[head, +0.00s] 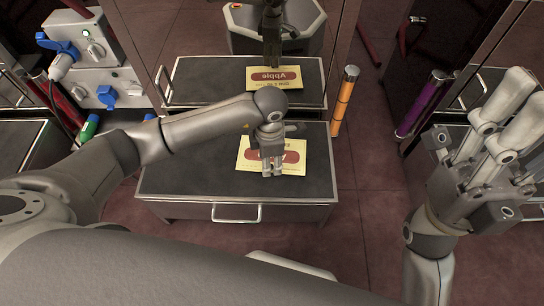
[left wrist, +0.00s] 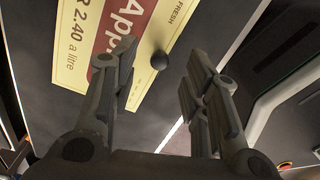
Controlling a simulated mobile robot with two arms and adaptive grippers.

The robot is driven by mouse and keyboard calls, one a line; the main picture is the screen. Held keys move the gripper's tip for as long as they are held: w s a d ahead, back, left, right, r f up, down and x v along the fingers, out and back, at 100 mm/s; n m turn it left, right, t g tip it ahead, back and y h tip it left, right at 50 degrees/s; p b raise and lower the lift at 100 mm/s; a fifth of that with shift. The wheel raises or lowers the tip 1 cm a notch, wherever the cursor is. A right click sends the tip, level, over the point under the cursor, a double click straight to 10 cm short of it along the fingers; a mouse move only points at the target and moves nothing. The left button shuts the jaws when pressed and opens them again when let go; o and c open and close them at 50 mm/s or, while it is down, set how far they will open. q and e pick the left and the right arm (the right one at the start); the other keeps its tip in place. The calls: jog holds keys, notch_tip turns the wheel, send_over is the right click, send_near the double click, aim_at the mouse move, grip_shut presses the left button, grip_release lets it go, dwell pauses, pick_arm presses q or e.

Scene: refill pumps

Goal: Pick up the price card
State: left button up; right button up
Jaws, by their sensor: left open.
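The price card (head: 248,153) is yellow with a dark red band reading "Apple". It lies flat on the dark top of a low cabinet (head: 180,181), and its text is upside down in the head view. My left gripper (head: 272,169) is over the card and hides its middle. In the left wrist view the card (left wrist: 85,40) shows beyond the open, empty fingers (left wrist: 160,75), mostly on the left finger's side. My right gripper (head: 515,98) is raised at the right, fingers apart, empty.
A shiny panel behind the cabinet mirrors the card and my body. An orange tube (head: 344,101) stands at the cabinet's right and a purple tube (head: 421,104) farther right. A grey socket box (head: 92,65) with blue fittings is at upper left. The floor at the front right is bare.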

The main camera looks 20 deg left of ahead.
pick_arm(q)
jog(key=shift+w+f+b, duration=0.1)
jog(key=shift+f+b, duration=0.35)
jog(key=shift+f, duration=0.9)
grip_shut()
